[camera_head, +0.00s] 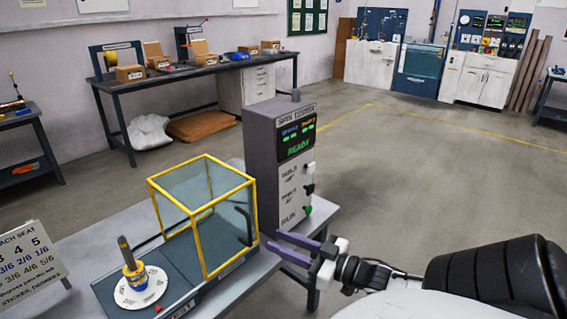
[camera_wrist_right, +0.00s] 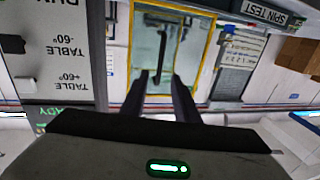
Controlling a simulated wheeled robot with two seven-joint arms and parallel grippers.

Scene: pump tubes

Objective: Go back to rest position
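My right gripper (camera_head: 272,239) is near the table's right end, its two dark purple fingers apart with nothing between them. In the right wrist view the fingers (camera_wrist_right: 159,78) point at the dark handle (camera_wrist_right: 163,48) of the yellow-framed clear cover (camera_head: 203,215). The handle (camera_head: 244,226) is on the cover's right side, and the fingertips look apart from it. The grey spin tester (camera_head: 280,160) stands behind, its screen reading READY. A white disc (camera_head: 140,288) with a brass-coloured post (camera_head: 127,255) sits left of the cover. My left gripper is not in view.
The tester table (camera_head: 90,238) carries these things. A sign (camera_head: 30,262) with seat numbers stands at the left edge. A workbench (camera_head: 205,70) with cardboard boxes is at the back. The floor (camera_head: 400,170) to the right is clear.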

